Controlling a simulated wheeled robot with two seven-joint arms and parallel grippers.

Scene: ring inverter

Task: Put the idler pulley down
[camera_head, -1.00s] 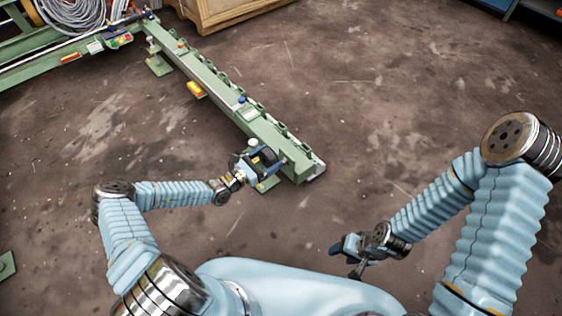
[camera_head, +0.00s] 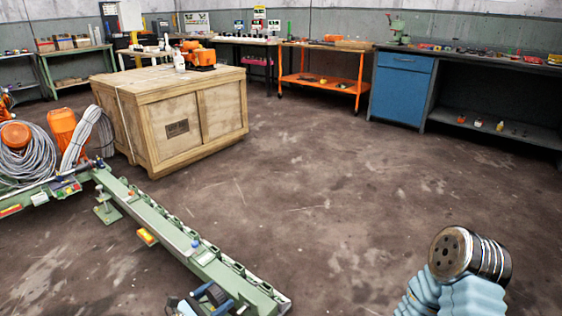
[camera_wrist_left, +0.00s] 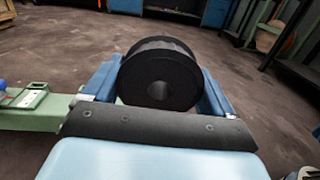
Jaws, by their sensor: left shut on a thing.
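The idler pulley (camera_wrist_left: 160,75) is a black wheel with a hole in its middle. In the left wrist view it sits between the blue fingers of my left gripper (camera_wrist_left: 160,88), which is shut on it. In the head view my left gripper (camera_head: 208,300) shows at the bottom edge, with the dark pulley (camera_head: 212,292) between its fingers, beside the near end of the green rail (camera_head: 220,272). I cannot tell whether the pulley touches the rail. My right gripper is out of view; only part of my right arm shows at the lower right.
A wooden crate (camera_head: 172,122) stands behind the rail. An orange cart (camera_head: 320,75), a blue cabinet (camera_head: 402,90) and workbenches line the back wall. Coiled cable (camera_head: 28,158) lies at the left. The floor (camera_head: 340,200) right of the rail is clear.

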